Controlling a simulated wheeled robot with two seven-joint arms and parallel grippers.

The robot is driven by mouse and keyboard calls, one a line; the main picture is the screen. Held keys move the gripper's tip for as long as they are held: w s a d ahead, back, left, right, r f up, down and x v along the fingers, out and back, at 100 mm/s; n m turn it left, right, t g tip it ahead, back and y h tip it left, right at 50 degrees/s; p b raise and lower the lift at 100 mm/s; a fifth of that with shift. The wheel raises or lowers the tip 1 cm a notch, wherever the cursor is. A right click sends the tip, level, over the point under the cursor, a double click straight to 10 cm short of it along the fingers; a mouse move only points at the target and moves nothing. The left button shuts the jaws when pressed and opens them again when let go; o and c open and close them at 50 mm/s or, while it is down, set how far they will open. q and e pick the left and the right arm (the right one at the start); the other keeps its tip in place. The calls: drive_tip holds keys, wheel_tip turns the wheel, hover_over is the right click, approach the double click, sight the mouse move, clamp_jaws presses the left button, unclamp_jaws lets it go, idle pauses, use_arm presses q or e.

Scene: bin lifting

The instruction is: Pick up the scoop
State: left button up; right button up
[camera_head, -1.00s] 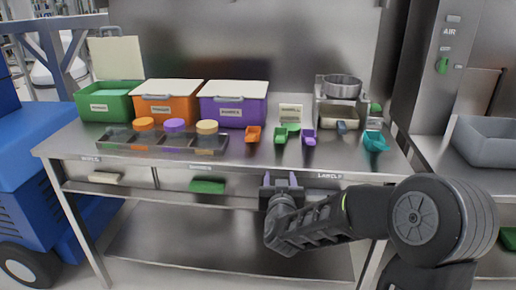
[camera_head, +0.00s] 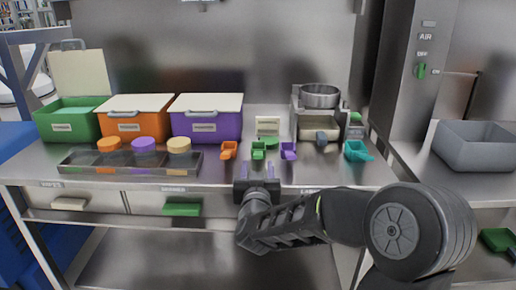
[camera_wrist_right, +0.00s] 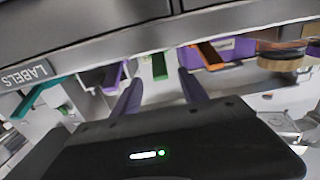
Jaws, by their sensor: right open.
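Several scoops lie in a row on the steel table: an orange scoop (camera_head: 229,150), a green scoop (camera_head: 258,150), a purple scoop (camera_head: 288,150) and, farther right, a teal scoop (camera_head: 356,151). My right gripper (camera_head: 257,184) is open and empty at the table's front edge, in front of the green and purple scoops and apart from them. In the right wrist view my gripper's purple fingers (camera_wrist_right: 160,92) are spread. The purple scoop (camera_wrist_right: 113,77), green scoop (camera_wrist_right: 160,66) and orange scoop (camera_wrist_right: 209,55) show beyond them. My left gripper is out of view.
Green (camera_head: 66,124), orange (camera_head: 137,123) and purple (camera_head: 206,123) bins stand behind. A scale-like stand with a metal bowl (camera_head: 320,96) is back right. A grey bin (camera_head: 474,146) sits on the right counter.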

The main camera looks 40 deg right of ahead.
sight(258, 153)
drive_tip(key=shift+x, duration=1.45)
drive_tip(key=shift+x, duration=2.65)
drive_tip(key=shift+s, duration=0.1)
drive_tip(key=shift+c, duration=0.5)
clamp_jaws()
